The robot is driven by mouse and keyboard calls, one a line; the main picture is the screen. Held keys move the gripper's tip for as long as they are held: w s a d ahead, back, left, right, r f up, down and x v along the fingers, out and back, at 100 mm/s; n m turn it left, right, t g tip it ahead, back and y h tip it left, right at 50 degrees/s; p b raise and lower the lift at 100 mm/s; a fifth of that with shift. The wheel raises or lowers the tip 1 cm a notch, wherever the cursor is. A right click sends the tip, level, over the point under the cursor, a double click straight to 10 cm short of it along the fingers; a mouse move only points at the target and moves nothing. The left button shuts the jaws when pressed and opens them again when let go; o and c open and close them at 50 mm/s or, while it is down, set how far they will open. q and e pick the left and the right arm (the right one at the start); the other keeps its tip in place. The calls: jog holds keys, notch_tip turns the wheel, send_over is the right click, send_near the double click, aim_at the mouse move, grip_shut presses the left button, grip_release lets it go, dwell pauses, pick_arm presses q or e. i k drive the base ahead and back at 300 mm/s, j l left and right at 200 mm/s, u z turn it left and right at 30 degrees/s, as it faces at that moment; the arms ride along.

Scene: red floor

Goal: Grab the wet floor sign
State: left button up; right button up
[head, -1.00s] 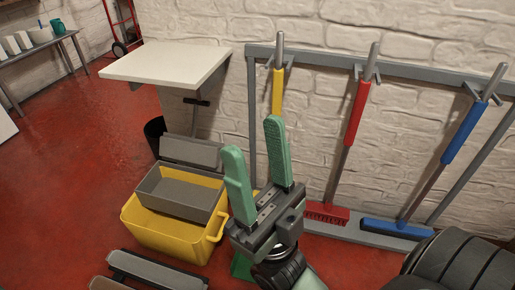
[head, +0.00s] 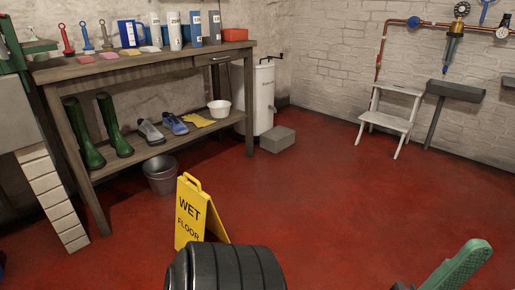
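The yellow wet floor sign (head: 188,216) stands upright and folded out on the red floor, left of centre in the head view. Its black lettering reads "WET FLOOR", and a handle tops it. A black ribbed part of my arm covers its lower right. One green finger of my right gripper (head: 462,266) shows at the bottom right, well to the right of the sign and apart from it. The rest of that gripper is cut off by the picture edge. My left gripper is not in view.
A wooden workbench (head: 128,67) with bottles, brushes and boots stands behind the sign. A grey bucket (head: 160,176) is close behind it. A grey block (head: 277,140) and white step stool (head: 388,120) stand farther back. Red floor to the right is clear.

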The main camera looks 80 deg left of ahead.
aim_at(195, 209)
jog(key=j+u, duration=0.1)
jog(key=u, duration=4)
jog(key=i+l+u, duration=0.1)
jog(key=l+u, duration=0.3)
jog(key=l, duration=0.15)
jog(key=l+u, duration=0.85)
jog(key=l, duration=0.25)
jog(key=k+l+u, duration=0.1)
jog(key=l+u, duration=0.3)
jog(key=l, duration=0.15)
jog(key=k+l, duration=0.1)
jog(key=l, duration=0.35)
jog(key=k+l, duration=0.1)
jog(key=l, duration=0.35)
jog(key=k+l+u, duration=0.1)
jog(key=l, duration=0.35)
jog(key=k+l, duration=0.1)
jog(key=l, duration=0.3)
jog(key=k+l+u, duration=0.1)
jog(key=l, duration=0.35)
jog(key=k+l, duration=0.15)
jog(key=l, duration=0.3)
jog(key=k+l, duration=0.15)
jog(key=l, duration=0.25)
jog(key=i+l, duration=0.1)
jog(key=l, duration=0.4)
jog(key=i+u, duration=0.05)
